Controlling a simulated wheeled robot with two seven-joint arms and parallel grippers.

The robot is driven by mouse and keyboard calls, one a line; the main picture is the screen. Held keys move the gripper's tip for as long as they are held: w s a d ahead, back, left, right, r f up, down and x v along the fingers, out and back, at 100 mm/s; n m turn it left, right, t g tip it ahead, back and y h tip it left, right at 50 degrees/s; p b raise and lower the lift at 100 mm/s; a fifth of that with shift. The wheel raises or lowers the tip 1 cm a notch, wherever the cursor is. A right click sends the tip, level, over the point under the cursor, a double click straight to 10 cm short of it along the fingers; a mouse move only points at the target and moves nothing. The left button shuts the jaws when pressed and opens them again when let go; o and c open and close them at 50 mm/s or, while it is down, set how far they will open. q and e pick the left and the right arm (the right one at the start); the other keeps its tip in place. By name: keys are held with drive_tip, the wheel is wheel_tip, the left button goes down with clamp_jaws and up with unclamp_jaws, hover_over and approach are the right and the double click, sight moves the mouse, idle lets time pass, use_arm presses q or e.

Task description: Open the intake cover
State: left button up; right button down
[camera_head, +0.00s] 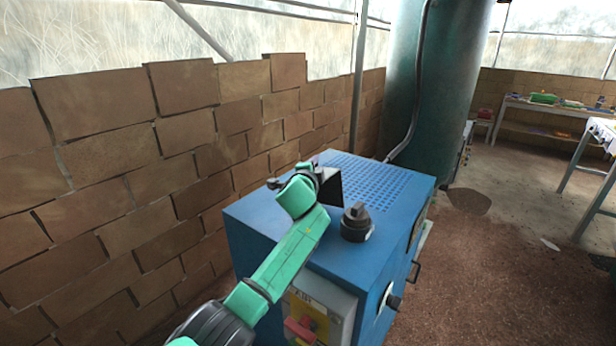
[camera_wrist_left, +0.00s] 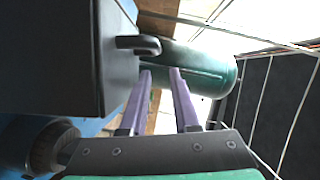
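A blue machine (camera_head: 270,225) stands beside the brick wall. A dark box-like part (camera_head: 328,187), apparently the intake cover, is on its top, partly hidden by my left arm. In the left wrist view this dark part (camera_wrist_left: 50,55) fills the upper left, with a small dark handle (camera_wrist_left: 138,44) sticking out of its side. My left gripper (camera_wrist_left: 160,72) is open, its two purple fingers apart with nothing between them. The handle is just past the left fingertip; I cannot tell if they touch. In the head view the fingers are mostly hidden. My right gripper is not in view.
A black knob (camera_head: 355,224) stands on the machine top in front of the dark part. A perforated panel (camera_head: 365,178) lies behind. A red and yellow switch (camera_head: 302,327) is on the front. The brick wall (camera_head: 130,180) is close on the left; a green tank (camera_head: 430,90) stands behind.

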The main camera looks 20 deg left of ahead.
use_arm(q)
drive_tip(key=s+r+b, duration=0.1)
drive_tip(key=s+b, duration=0.1)
drive_tip(key=s, duration=1.1)
drive_tip(key=shift+r, duration=0.25)
